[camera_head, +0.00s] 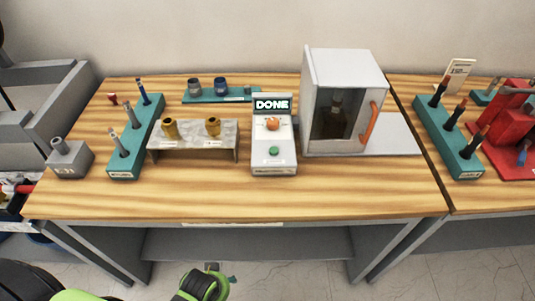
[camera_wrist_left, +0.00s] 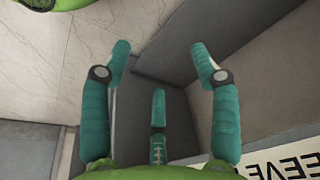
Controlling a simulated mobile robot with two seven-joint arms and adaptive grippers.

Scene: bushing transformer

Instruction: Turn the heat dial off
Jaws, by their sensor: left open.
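The heat dial (camera_head: 272,124) is a small orange knob on the sloped face of a white control box (camera_head: 287,163) in the middle of the table. A dark display reading "DONE" (camera_head: 271,105) is above it and a green button (camera_head: 273,151) is below it. The dial's exact setting is too small to read. My left gripper (camera_head: 218,275) is low, in front of the table's front edge, well apart from the dial. In the left wrist view its teal fingers (camera_wrist_left: 160,60) are spread open with nothing between them. My right gripper is not in view.
A white oven-like cabinet (camera_head: 345,58) with an orange handle stands right of the box. A small stand (camera_head: 193,141) with brass-coloured parts is to its left. Teal racks (camera_head: 147,130) hold tools. The tabletop front (camera_head: 230,200) is clear; a shelf (camera_head: 250,243) is underneath.

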